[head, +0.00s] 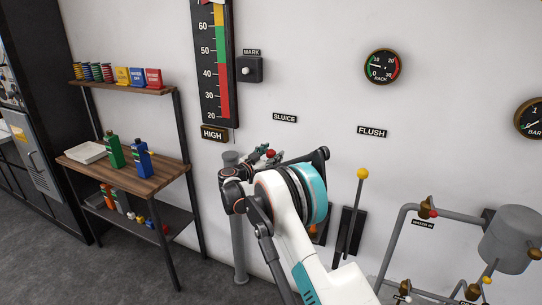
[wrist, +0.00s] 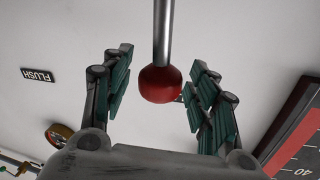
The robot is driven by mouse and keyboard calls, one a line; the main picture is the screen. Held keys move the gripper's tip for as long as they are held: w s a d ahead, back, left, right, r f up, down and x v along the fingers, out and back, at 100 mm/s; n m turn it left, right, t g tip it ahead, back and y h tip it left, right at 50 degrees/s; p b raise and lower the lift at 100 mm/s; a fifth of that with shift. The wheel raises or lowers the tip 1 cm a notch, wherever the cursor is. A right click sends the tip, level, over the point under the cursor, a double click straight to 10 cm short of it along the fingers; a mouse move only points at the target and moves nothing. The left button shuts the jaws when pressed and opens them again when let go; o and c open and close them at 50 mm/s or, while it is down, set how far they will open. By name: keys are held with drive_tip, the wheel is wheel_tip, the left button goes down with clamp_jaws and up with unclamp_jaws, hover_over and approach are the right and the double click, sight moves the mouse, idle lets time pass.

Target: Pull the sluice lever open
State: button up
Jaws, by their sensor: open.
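The sluice lever shows as a red ball knob (wrist: 160,84) on a grey metal rod (wrist: 163,30) in the wrist view. The knob sits between the two green-padded fingers of my gripper (wrist: 161,62), with a visible gap on both sides. My gripper is open and grips nothing. In the head view the red knob (head: 270,154) shows small beside my gripper (head: 264,157), below the SLUICE label (head: 285,118). My white and teal arm hides most of the lever's rod and base there.
The flush lever (head: 362,174), with a yellow knob, stands right of my arm. A grey vertical pipe (head: 239,245) is left of it. Shelves (head: 140,178) with bottles stand at left. Pipes and a grey tank (head: 510,240) are at right. A level scale (head: 216,60) is on the wall.

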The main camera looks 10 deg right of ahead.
clamp_jaws()
drive_tip(key=s+a+f+m+t+h+b, duration=0.1)
drive_tip(key=s+a+f+t+h+b, duration=0.1)
drive_tip(key=s+a, duration=0.4)
drive_tip(key=s+a+f+m+t+h+b, duration=0.1)
drive_tip(key=s+a+f+h+b, duration=0.2)
drive_tip(key=s, duration=0.9)
drive_tip(key=a+f+b, duration=0.2)
drive_tip(key=a+b, duration=0.1)
drive_tip(key=a, duration=0.1)
drive_tip(key=shift+s+a+t+b, duration=0.3)
drive_tip(key=shift+s+t+b, duration=0.05)
drive_tip(key=shift+t+b, duration=0.05)
drive_tip(key=shift+f, duration=0.1)
unclamp_jaws()
drive_tip(key=shift+s, duration=0.1)
drive_tip(key=shift+a, duration=0.1)
